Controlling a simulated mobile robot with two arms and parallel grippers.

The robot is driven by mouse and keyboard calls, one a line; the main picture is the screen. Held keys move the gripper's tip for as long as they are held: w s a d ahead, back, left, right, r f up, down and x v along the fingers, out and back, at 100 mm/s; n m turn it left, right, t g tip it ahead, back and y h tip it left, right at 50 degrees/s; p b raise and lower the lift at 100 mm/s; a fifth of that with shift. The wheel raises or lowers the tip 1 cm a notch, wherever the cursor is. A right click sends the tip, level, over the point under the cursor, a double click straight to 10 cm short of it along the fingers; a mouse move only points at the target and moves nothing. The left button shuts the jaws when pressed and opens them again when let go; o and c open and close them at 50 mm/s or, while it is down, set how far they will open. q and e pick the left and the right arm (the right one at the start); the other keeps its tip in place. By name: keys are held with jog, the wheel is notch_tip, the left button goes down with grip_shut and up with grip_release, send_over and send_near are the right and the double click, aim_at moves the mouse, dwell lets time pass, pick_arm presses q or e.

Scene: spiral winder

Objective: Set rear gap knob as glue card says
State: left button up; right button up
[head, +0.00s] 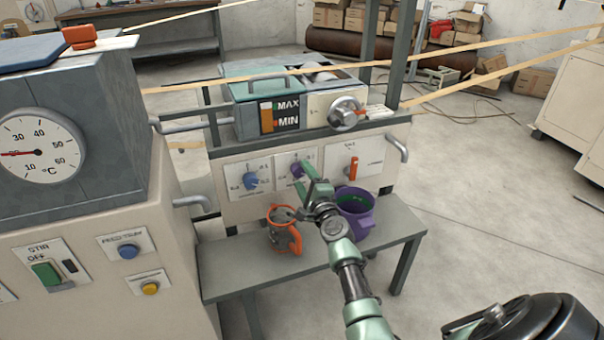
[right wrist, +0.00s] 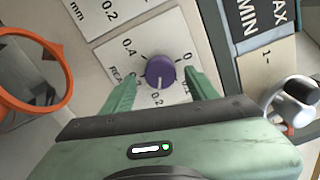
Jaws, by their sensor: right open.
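The purple rear gap knob (right wrist: 160,71) sits on a white plate whose visible lettering starts "REA", with 0.4 and 0.2 readable. Its white mark points roughly toward the 0.2. It also shows in the head view (head: 297,169), partly behind my right gripper. My right gripper (head: 306,176) is open, its green fingers on either side of the knob in the right wrist view (right wrist: 157,82). I cannot tell whether they touch it. I cannot make out a readable glue card. My left gripper is not in view.
A blue knob (head: 250,180) is left of the purple one and an orange lever (head: 353,168) right. Below, an orange-handled jug (head: 284,236) and a purple pot (head: 356,213) stand on a grey bench (head: 235,270), close to my right arm. Open floor lies right.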

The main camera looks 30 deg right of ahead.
pick_arm(q)
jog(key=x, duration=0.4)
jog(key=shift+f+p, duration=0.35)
jog(key=shift+p, duration=0.05)
pick_arm(e)
jog(key=v, duration=0.6)
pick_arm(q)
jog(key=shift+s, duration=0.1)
pick_arm(e)
jog(key=shift+d, duration=0.1)
